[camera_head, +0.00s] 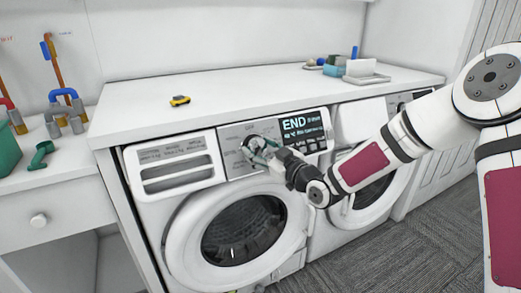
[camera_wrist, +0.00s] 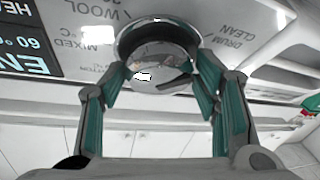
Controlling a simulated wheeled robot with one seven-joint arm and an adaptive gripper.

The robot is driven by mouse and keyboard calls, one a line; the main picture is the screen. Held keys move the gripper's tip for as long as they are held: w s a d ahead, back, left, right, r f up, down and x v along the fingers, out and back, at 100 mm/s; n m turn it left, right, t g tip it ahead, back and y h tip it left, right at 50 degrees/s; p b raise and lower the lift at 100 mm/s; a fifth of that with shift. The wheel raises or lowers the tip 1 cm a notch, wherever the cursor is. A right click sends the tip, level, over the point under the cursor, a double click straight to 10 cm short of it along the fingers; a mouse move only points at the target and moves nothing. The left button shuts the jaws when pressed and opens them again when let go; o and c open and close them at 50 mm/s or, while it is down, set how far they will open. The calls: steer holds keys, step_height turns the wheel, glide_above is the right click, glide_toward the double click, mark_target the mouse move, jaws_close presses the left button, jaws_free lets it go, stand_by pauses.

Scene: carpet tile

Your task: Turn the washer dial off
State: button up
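The washer dial (camera_wrist: 158,42) is a round, shiny silver knob on the grey control panel (camera_head: 237,133) of the left washer. It fills the upper middle of the wrist view; in the head view my gripper mostly hides it. My gripper (camera_head: 257,147) reaches the panel from the right. In the wrist view its two teal-padded fingers (camera_wrist: 162,68) stand on either side of the dial, with the tips against its sides. The printed labels around the dial are partly cut off, and I cannot tell which setting it points to. The display (camera_head: 304,127) beside it reads END.
A second machine (camera_head: 365,125) stands to the right, partly behind my arm. The white countertop (camera_head: 240,93) above holds a small yellow toy car (camera_head: 180,100) and several items at the back right. A side table (camera_head: 60,185) with tools stands at the left.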

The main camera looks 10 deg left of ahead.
steer(key=c, duration=0.5)
